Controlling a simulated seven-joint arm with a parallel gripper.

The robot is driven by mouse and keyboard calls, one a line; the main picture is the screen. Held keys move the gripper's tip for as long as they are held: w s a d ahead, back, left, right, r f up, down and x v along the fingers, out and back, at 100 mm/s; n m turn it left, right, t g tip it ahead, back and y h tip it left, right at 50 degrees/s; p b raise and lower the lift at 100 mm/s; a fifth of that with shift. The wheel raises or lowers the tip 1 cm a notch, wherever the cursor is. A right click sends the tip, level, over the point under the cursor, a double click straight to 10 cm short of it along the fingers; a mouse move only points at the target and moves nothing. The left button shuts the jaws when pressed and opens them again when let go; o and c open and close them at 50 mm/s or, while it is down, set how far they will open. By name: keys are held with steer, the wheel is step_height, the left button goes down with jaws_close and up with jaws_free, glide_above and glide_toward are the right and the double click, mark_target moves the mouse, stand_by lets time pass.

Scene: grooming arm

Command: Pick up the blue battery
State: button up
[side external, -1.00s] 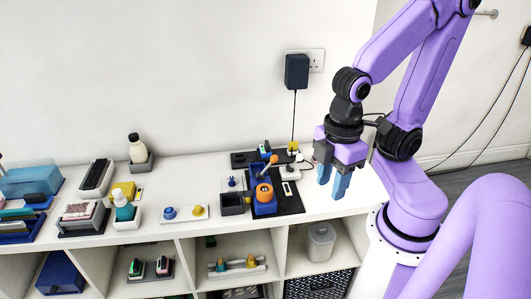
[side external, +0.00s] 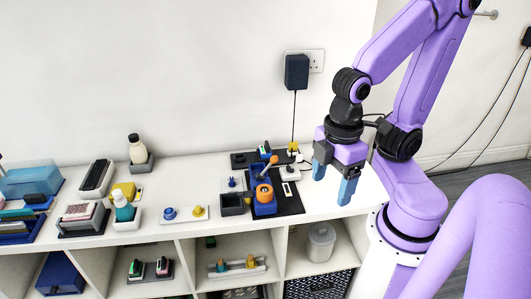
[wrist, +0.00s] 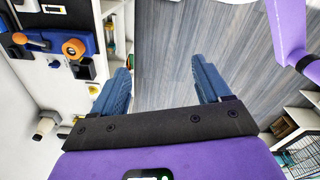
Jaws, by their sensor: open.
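My gripper (side external: 333,184) hangs over the right end of the white shelf top, right of the black mat, open and empty. In the wrist view its two blue fingers (wrist: 161,78) stand wide apart with only grey floor between them. I cannot clearly pick out a blue battery. A small dark blue item (side external: 232,182) stands left of the blue holder, too small to identify. The blue holder (side external: 256,173) carries an orange round part (side external: 264,192) and an orange-tipped handle. It also shows in the wrist view (wrist: 57,42) at the upper left.
The white shelf top (side external: 195,170) holds a dark open box (side external: 231,205), a plate with blue and yellow knobs (side external: 183,214), bottles and trays to the left. Bare shelf top lies at the right end.

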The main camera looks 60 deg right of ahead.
steer(key=w+a+m, duration=0.2)
steer(key=w+m, duration=0.3)
steer(key=w, duration=0.6)
steer(key=w+d+m, duration=0.3)
steer(key=w, duration=0.4)
steer(key=w+d+m, duration=0.3)
steer(key=w, duration=0.3)
steer(key=m+h, duration=0.1)
steer(key=m, duration=1)
glide_above(265, 149)
steer(key=s+a, duration=0.2)
step_height(265, 149, down, 8)
steer(key=r, duration=0.1)
steer(key=shift+t, duration=0.4)
steer(key=f, duration=0.5)
steer(key=w+d+f, duration=0.1)
steer(key=f, duration=1.1)
steer(key=shift+w+d+f, duration=0.1)
steer(key=shift+w+d, duration=0.25)
steer(key=shift+w, duration=0.05)
steer(key=shift+c, duration=0.3)
